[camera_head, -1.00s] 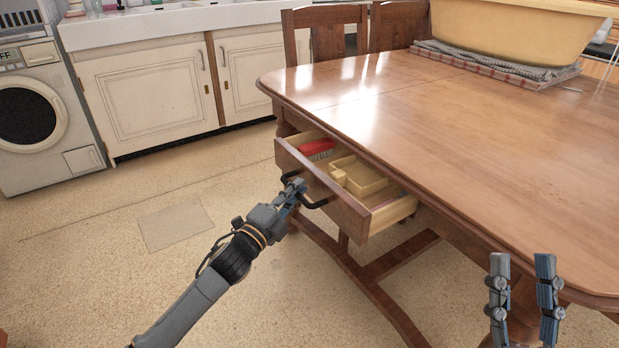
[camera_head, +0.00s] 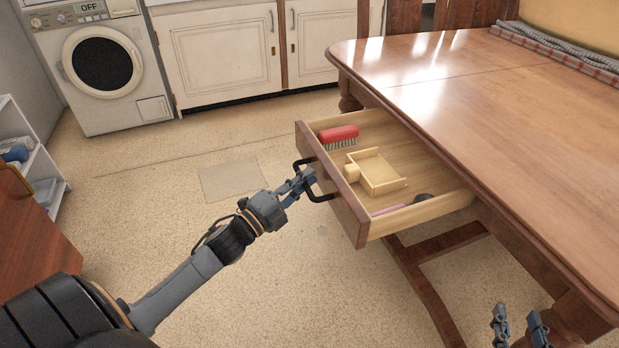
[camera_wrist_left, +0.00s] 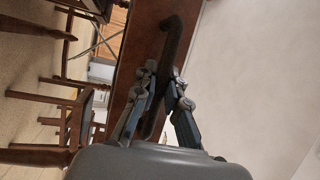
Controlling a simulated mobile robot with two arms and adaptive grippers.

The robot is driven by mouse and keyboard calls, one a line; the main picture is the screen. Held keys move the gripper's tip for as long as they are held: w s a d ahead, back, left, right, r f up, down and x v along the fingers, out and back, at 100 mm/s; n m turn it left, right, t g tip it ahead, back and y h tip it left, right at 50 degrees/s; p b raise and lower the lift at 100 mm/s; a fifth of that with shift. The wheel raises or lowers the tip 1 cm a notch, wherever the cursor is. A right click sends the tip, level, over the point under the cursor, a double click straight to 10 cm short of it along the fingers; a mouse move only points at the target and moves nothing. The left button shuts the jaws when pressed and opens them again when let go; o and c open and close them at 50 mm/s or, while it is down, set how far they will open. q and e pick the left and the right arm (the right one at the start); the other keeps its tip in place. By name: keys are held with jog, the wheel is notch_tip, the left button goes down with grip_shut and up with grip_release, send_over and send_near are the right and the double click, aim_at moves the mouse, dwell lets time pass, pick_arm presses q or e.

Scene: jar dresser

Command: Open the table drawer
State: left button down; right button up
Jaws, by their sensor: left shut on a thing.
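The table drawer (camera_head: 337,190) stands pulled well out from under the wooden table (camera_head: 470,85). Its front has a dark handle (camera_head: 318,197). My left gripper (camera_head: 305,180) is at the handle, shut on it. The left wrist view shows the handle (camera_wrist_left: 172,45) running between the fingers (camera_wrist_left: 162,90) in front of the brown drawer front. My right gripper (camera_head: 518,322) is low at the right, away from the drawer, with its two fingers apart and nothing between them.
Inside the drawer are a red brush (camera_head: 338,134), a light wooden box (camera_head: 376,172) and a dark round item (camera_head: 423,198). A washing machine (camera_head: 104,70) and white cabinets (camera_head: 215,55) stand behind. The floor left of the drawer is clear.

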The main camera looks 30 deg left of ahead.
pick_arm(q)
jog(key=shift+f, duration=0.2)
jog(key=c, duration=1.8)
grip_release()
jog(key=o, duration=0.4)
jog(key=shift+s+a+r, duration=0.15)
jog(key=shift+s+a, duration=0.1)
jog(key=shift+o, duration=0.2)
jog(key=v, duration=1.2)
